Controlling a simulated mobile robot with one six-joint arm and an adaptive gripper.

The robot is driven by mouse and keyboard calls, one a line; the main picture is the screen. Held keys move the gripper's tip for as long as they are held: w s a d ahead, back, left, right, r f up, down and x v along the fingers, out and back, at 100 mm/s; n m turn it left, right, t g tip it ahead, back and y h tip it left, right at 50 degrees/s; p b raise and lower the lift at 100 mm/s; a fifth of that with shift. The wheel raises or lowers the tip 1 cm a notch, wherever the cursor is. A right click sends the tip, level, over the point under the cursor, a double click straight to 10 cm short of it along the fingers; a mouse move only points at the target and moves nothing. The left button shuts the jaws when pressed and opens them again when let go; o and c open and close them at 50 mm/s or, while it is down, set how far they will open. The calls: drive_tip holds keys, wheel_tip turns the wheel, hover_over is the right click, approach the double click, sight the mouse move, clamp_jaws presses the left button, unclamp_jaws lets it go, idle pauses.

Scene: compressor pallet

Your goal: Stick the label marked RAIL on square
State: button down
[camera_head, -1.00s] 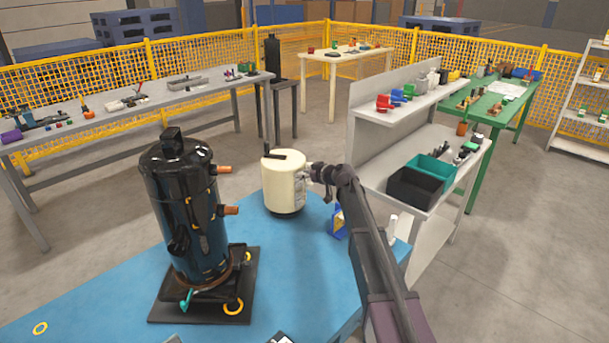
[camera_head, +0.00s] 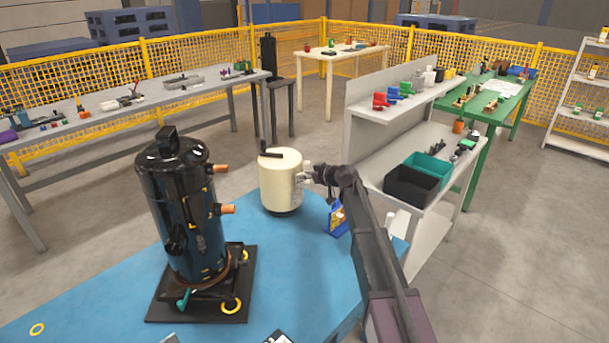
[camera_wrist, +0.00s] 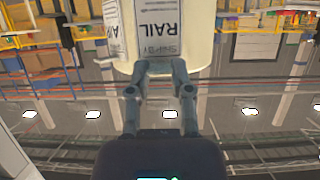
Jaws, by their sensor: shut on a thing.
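The cream cylindrical tank (camera_head: 281,182) stands upright on the blue surface, right of the dark compressor. My gripper (camera_wrist: 160,66) is shut on the lower edge of this label. Whether the label touches the tank all over cannot be told. Another white label (camera_wrist: 94,38), with partly cut-off lettering, lies left of it. In the head view my gripper (camera_head: 311,174) is at the tank's right side, and the labels there are too small to read.
The dark compressor (camera_head: 185,215) stands on a black base left of the tank. A blue container (camera_head: 336,219) stands close below my arm. A grey shelf bench (camera_head: 432,215) with black and teal bins is to the right. The blue surface (camera_head: 290,260) is clear in front of the tank.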

drive_tip(key=shift+s+d, duration=1.15)
drive_tip(key=shift+d, duration=0.2)
drive_tip(key=shift+r, duration=0.1)
wheel_tip(320, 180, up, 27)
drive_tip(key=p, duration=2.7)
drive_tip(key=shift+r+p, duration=0.2)
drive_tip(key=shift+p, duration=0.1)
